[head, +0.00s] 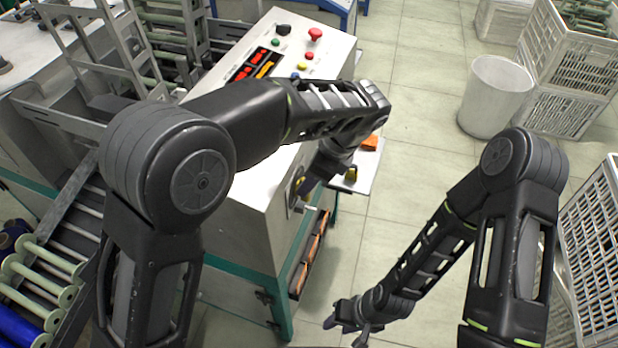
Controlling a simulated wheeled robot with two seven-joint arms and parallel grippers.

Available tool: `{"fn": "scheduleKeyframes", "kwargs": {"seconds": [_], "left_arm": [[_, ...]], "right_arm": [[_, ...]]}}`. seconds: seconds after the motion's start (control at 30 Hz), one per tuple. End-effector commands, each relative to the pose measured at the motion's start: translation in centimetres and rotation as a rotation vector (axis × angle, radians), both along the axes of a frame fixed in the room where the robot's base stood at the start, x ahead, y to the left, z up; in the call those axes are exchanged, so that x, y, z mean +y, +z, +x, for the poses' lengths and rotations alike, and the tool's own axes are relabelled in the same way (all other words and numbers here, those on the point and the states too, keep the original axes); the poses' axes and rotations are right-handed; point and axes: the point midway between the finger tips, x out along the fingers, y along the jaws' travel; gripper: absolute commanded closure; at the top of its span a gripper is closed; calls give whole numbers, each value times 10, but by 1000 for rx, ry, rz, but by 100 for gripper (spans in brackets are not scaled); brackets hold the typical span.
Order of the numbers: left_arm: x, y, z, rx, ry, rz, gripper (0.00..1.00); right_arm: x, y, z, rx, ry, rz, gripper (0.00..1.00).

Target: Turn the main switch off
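The main switch (297,186), a round plate with a yellowish part, sits on the right side face of the white control cabinet (238,222). My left arm reaches across the cabinet top and bends down beyond its edge. My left gripper (306,189) is right at the switch and partly covers it. I cannot tell whether its fingers touch or grip the knob, and the knob's position is not readable. My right gripper (343,333) is low over the floor in front of the cabinet, apart from everything, with its fingers spread and empty.
The sloping panel bears a red mushroom button (315,34), several small buttons and lit displays (257,63). A small shelf (358,168) holds an orange item and a padlock-like piece. A white bin (495,97) and crates (590,255) stand right. Roller racks (50,280) lie left.

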Motion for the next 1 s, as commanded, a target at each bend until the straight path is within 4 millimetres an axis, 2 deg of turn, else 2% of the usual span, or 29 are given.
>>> {"fn": "scheduleKeyframes", "kwargs": {"seconds": [0.03,0.37,1.0], "left_arm": [[0,0,0,0,0,0,73],[0,0,0,0,0,0,100],[2,-4,-1,-3,1,1,100]], "right_arm": [[0,0,0,0,0,0,64],[0,0,0,0,0,0,64],[0,-4,0,0,0,1,64]]}}
